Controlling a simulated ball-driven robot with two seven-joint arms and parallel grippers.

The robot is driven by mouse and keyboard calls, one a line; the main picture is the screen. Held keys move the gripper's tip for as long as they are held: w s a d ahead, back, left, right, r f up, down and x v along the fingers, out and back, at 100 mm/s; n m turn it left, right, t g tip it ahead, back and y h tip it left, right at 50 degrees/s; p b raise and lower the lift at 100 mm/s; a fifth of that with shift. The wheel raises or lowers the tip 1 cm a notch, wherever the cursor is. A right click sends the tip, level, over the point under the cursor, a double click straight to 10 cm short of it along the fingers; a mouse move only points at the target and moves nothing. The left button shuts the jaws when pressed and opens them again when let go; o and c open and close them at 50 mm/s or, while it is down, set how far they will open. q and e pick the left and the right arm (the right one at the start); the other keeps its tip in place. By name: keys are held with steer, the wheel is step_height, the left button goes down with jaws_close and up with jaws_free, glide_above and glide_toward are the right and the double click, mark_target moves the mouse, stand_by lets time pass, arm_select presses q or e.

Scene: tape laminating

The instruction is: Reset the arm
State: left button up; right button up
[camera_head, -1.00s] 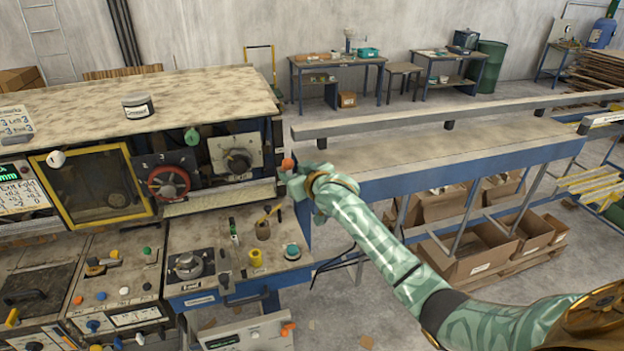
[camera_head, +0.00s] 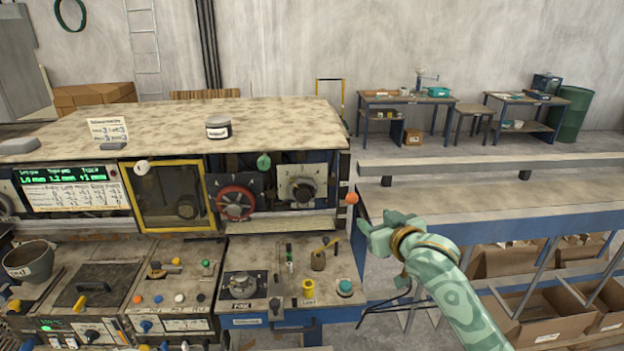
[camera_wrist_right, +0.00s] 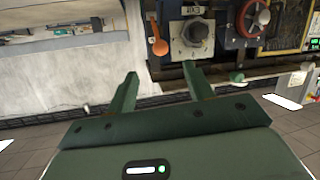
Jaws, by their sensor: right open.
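My right gripper (camera_head: 372,230) is green and stands in front of the long bench's left end, beside the right edge of the machine (camera_head: 290,228). In the right wrist view its two fingers (camera_wrist_right: 158,92) are spread apart, with nothing between them. Beyond the fingers there, the machine's black dial (camera_wrist_right: 195,30) and an orange-knobbed lever (camera_wrist_right: 159,46) show upside down. The orange knob also shows in the head view (camera_head: 351,198), just above and left of the gripper. My left gripper is not in view.
The machine's control panel has a red handwheel (camera_head: 235,202), a yellow-framed window (camera_head: 170,197) and several knobs.

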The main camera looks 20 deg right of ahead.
steer(key=s+a+f+n+g+h, duration=0.1)
steer(key=s+a+f+n+g, duration=0.25)
steer(key=s+f, duration=0.75)
steer(key=s+f+n+g+h, duration=0.3)
steer(key=s+g, duration=0.1)
steer(key=s, duration=1.4)
steer(key=s+a+f+m+g+y+b, duration=0.15)
steer(key=f+b, duration=0.55)
steer(key=f, duration=1.4)
steer(key=s+a+f+g+y+b, duration=0.25)
steer(key=f+b, duration=0.45)
steer(key=f, duration=1.4)
steer(key=s+f+m+g+b, duration=0.2)
steer(key=s+f+b, duration=0.7)
steer(key=s+f, duration=1.1)
step_height(320, 180, down, 3)
steer(key=shift+a+f+m+y, duration=0.15)
steer(key=shift+m+y, duration=0.15)
